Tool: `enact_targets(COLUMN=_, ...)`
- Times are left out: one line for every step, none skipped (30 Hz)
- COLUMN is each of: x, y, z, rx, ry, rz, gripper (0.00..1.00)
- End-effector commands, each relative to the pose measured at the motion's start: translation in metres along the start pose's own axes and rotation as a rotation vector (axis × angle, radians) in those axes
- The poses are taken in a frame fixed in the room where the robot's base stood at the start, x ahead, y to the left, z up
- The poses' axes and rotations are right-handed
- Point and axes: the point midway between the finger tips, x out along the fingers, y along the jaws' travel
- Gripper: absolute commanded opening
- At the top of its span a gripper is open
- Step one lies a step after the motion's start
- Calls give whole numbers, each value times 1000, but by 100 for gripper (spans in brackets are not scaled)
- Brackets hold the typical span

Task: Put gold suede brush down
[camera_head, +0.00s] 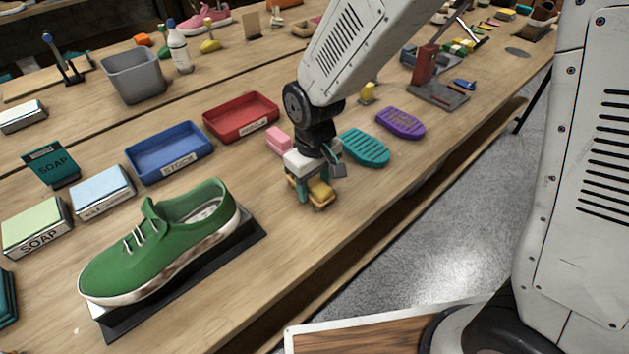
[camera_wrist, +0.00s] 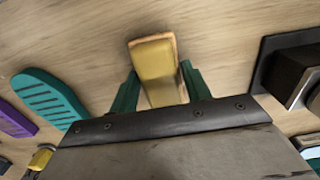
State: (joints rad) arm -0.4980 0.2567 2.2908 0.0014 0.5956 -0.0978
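The gold suede brush (camera_wrist: 155,62) has a yellow top and a tan edge. In the wrist view it lies between my gripper's (camera_wrist: 160,72) two teal fingers, whose tips meet its sides. In the head view my gripper (camera_head: 312,190) points down over the wooden table, right of the green sneaker, with the brush (camera_head: 321,193) at its fingertips. The brush is at or very near the table surface; I cannot tell whether it touches.
The green sneaker (camera_head: 160,245) stands on a black stand (camera_head: 180,287) to the left. Blue (camera_head: 168,152) and red (camera_head: 240,117) trays stand further left. Bare tabletop (camera_head: 285,245) is in front.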

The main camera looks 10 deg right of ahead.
Motion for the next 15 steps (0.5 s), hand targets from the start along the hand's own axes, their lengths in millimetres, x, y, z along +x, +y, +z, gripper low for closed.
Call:
enact_targets(x=0, y=0, z=0, rx=0, ry=0, rz=0, gripper=62)
enact_targets(x=0, y=0, z=0, rx=0, ry=0, rz=0, gripper=65)
enact_targets(x=0, y=0, z=0, rx=0, ry=0, rz=0, gripper=65)
enact_targets(x=0, y=0, z=0, rx=0, ry=0, rz=0, gripper=65)
enact_targets(x=0, y=0, z=0, rx=0, ry=0, rz=0, gripper=65)
enact_targets(x=0, y=0, z=0, rx=0, ry=0, rz=0, gripper=65)
enact_targets(x=0, y=0, z=0, rx=0, ry=0, rz=0, gripper=65)
enact_targets(x=0, y=0, z=0, rx=0, ry=0, rz=0, gripper=65)
enact_targets(x=0, y=0, z=0, rx=0, ry=0, rz=0, gripper=65)
enact_targets(x=-1, y=0, z=0, rx=0, ry=0, rz=0, gripper=65)
enact_targets(x=-2, y=0, z=0, rx=0, ry=0, rz=0, gripper=65)
enact_targets(x=-5, y=0, z=0, rx=0, ry=0, rz=0, gripper=65)
enact_targets(x=-8, y=0, z=0, rx=0, ry=1, rz=0, gripper=65)
enact_targets(x=-11, y=0, z=0, rx=0, ry=3, rz=0, gripper=65)
enact_targets(x=-17, y=0, z=-1, rx=0, ry=4, rz=0, gripper=65)
